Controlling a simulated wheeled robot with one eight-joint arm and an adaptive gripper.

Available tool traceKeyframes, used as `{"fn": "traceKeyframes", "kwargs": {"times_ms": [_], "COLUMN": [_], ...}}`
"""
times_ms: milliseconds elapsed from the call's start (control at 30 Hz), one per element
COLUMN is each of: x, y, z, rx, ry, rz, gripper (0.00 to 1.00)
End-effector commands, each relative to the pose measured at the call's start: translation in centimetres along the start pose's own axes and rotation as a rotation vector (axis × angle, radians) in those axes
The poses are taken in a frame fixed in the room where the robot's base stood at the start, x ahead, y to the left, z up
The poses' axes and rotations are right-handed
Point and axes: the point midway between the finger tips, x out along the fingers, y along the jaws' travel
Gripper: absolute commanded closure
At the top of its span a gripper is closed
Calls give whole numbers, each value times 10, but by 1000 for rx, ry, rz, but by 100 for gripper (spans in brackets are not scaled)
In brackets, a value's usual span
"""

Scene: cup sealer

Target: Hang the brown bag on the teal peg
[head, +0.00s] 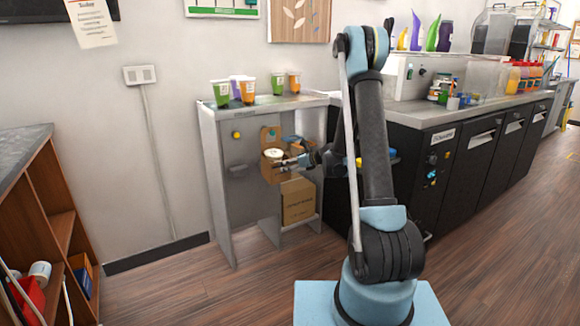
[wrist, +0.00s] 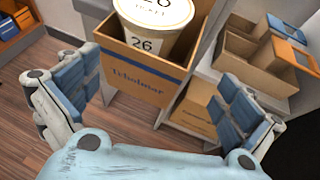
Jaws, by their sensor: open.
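The brown bag (head: 270,172) is an open-topped carrier in front of the grey stand, with a white-lidded cup (head: 274,153) in it. In the wrist view the bag (wrist: 143,80) has a blue band and printed lettering, and its cup (wrist: 152,22) is marked 26. My gripper (head: 290,163) is open at the bag's right side in the head view. In the wrist view the bag lies ahead between the spread blue-padded fingers. What holds the bag up is hidden. A small teal piece (head: 432,173) shows on the dark cabinet's end; I cannot tell whether it is the peg.
A yellow knob (head: 237,134) and a dark peg (head: 237,169) are on the stand's left panel. A cardboard box (head: 298,200) stands low inside it. Several cups stand on top. Brown cartons (wrist: 255,65) are close on the right in the wrist view.

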Motion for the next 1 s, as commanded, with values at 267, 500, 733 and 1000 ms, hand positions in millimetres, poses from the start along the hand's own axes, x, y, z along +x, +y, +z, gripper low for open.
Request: {"fn": "traceKeyframes", "kwargs": {"times_ms": [267,500,733,1000], "x": [-50,-90,-109,-132], "y": [-1,-1,-1,17], "z": [0,-1,-1,5], "rx": [3,3,1,-149], "ry": [0,0,0,58], "rz": [-3,-2,0,13], "gripper": [0,0,0,0]}}
